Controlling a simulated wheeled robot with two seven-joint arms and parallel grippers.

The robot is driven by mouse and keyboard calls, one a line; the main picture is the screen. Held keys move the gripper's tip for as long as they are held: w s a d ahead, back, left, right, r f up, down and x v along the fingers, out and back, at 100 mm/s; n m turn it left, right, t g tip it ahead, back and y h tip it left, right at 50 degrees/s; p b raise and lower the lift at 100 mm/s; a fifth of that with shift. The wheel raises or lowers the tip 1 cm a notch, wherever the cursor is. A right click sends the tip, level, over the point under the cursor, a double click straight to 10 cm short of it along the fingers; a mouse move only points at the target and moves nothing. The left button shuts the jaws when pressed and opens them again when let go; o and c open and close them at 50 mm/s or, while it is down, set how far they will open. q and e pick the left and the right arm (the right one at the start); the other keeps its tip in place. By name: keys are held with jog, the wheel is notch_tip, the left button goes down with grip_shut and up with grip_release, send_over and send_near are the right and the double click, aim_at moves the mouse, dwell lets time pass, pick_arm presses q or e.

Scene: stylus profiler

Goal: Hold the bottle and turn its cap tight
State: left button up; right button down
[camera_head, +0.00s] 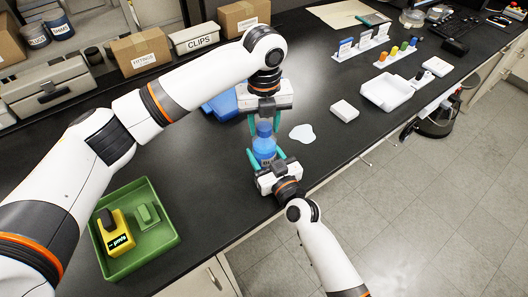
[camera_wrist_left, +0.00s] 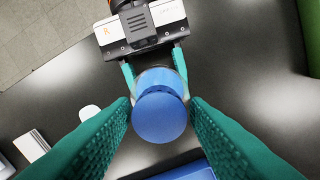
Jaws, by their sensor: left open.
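The blue bottle (camera_head: 264,149) stands over the black bench with its blue cap (camera_head: 264,129) on top. In the left wrist view the round cap (camera_wrist_left: 160,117) fills the space between my left fingers, with the bottle's shoulder (camera_wrist_left: 158,77) just behind it. My left gripper (camera_head: 264,122) points down from above; its green fingers are open on either side of the cap. My right gripper (camera_head: 266,156) comes from the front edge, its fingers closed around the bottle's body; it shows in the left wrist view too (camera_wrist_left: 154,74). Finger contact with the cap is unclear.
A green tray (camera_head: 175,240) with a yellow device stands at left. A blue object (camera_head: 221,106) lies behind the bottle. Boxes line the back.

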pick_arm(q)
jog(key=n, duration=0.5)
jog(key=shift+n, duration=0.4)
jog(key=n, duration=0.8)
jog(key=shift+n, duration=0.3)
jog(key=n, duration=0.5)
jog(key=shift+d+n, duration=0.1)
jog(key=shift+n, duration=1.5)
jog(key=n, duration=0.4)
jog(key=shift+n, duration=0.3)
